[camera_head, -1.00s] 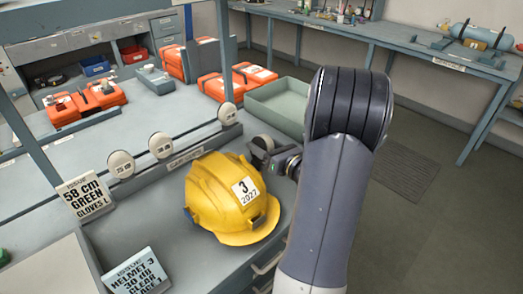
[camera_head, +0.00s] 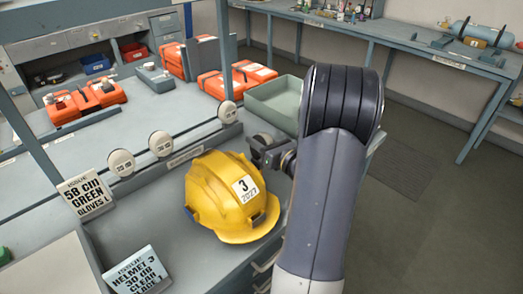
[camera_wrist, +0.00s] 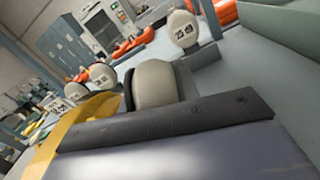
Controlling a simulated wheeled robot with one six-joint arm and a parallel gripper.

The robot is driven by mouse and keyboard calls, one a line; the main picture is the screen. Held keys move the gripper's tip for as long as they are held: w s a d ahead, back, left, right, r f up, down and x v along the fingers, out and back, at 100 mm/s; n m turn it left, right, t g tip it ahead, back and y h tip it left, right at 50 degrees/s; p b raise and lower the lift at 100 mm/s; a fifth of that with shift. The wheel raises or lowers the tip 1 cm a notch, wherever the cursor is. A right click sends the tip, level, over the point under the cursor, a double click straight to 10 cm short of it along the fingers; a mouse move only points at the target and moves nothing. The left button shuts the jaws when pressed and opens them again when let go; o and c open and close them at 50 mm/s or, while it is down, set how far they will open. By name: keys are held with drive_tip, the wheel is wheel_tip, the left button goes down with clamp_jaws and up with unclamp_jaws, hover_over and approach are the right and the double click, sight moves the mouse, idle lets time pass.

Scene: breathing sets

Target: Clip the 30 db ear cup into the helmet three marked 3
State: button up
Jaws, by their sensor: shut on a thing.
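The yellow helmet (camera_head: 215,190), with a white plate marked 3 and 2027, sits on the grey bench. A dark fitting (camera_head: 259,219) shows low on its near side. My gripper (camera_head: 265,148) is just beyond the helmet's right side, shut on a pale grey ear cup (camera_head: 263,140). In the wrist view the ear cup (camera_wrist: 156,83) stands behind the dark jaw bar (camera_wrist: 165,122); its marking is hidden. The helmet's yellow edge (camera_wrist: 75,125) shows at the left there. Whether helmet and cup touch I cannot tell.
Three round ear cups stand on a rack behind the helmet: left (camera_head: 121,162), middle (camera_head: 160,144) and right (camera_head: 228,112), with a gap between the last two. An issue card (camera_head: 137,271) reads helmet 3, 30 dB. A green tray (camera_head: 280,105) stands behind my gripper.

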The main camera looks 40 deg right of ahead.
drive_tip(key=shift+c, duration=0.7)
wheel_tip(320, 180, up, 10)
drive_tip(key=shift+f, duration=0.2)
drive_tip(key=shift+n, duration=0.9)
drive_tip(key=f+b, duration=0.1)
drive_tip(key=b, duration=0.1)
drive_tip(key=a+f+b, duration=0.1)
drive_tip(key=b, duration=0.1)
drive_tip(key=f+b, duration=0.2)
drive_tip(key=shift+s+a, duration=0.1)
drive_tip(key=shift+a, duration=0.15)
drive_tip(key=shift+a+f+n+b, duration=0.25)
drive_tip(key=shift+f+n+b, duration=0.25)
drive_tip(key=shift+b, duration=0.4)
drive_tip(key=shift+f+b, duration=2)
drive_tip(key=shift+f, duration=0.1)
drive_tip(key=o, duration=1.2)
drive_tip(key=shift+c, duration=0.2)
drive_tip(key=shift+s, duration=0.2)
